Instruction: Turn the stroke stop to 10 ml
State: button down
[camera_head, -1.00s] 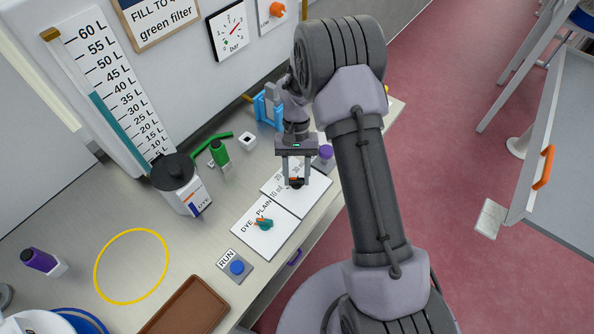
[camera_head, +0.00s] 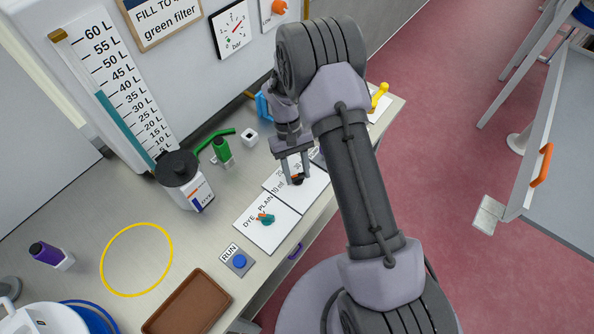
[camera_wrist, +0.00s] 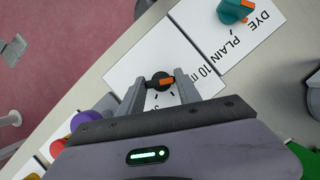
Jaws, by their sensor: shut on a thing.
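The stroke stop is a black knob with an orange pointer (camera_wrist: 163,81), on a white card (camera_wrist: 140,52) on the bench. In the wrist view the pointer faces right, towards the printed "10 ml", which a finger partly covers. Whether it lines up exactly with a mark I cannot tell. My gripper (camera_wrist: 159,92) has one finger on each side of the knob and is shut on it. In the head view my gripper (camera_head: 296,175) reaches down to the knob, tilted, and hides part of the card's scale.
A teal DYE/PLAIN selector (camera_head: 265,219) sits on the neighbouring card. A blue RUN button (camera_head: 239,261), brown tray (camera_head: 188,302), dye bottle (camera_head: 183,181) and green-handled valve (camera_head: 221,150) stand around. A yellow ring (camera_head: 136,260) marks bare bench at left.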

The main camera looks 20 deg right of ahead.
jog(key=c, duration=0.8)
grip_release()
jog(key=shift+c, duration=0.2)
jog(key=d+p+v, duration=0.1)
jog(key=p+v, duration=0.2)
jog(key=v, duration=1.4)
jog(key=shift+a+r+p, duration=0.3)
jog(key=shift+a, duration=0.15)
